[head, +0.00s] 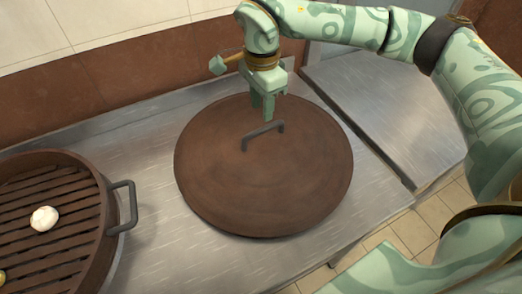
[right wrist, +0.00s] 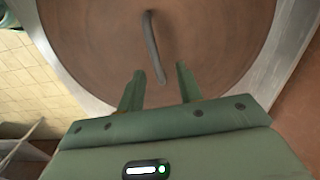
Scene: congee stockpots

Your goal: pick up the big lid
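The big lid (head: 260,190) is a round brown disc lying flat on the metal counter. Its dark grey bar handle (head: 263,133) stands up near its middle. My right gripper (head: 263,114) is over the far part of the lid, close to the handle but apart from it. There the handle (right wrist: 153,48) lies ahead of the fingertips on the lid (right wrist: 215,40). My left gripper is in neither view.
A round brown steamer (head: 105,225) with a slatted base and a side handle stands at the left. A white bun (head: 44,218) lies in it. The metal counter (head: 150,150) is clear between steamer and lid. Another metal surface (head: 385,110) is at the right. A brown wall (head: 100,86) runs behind.

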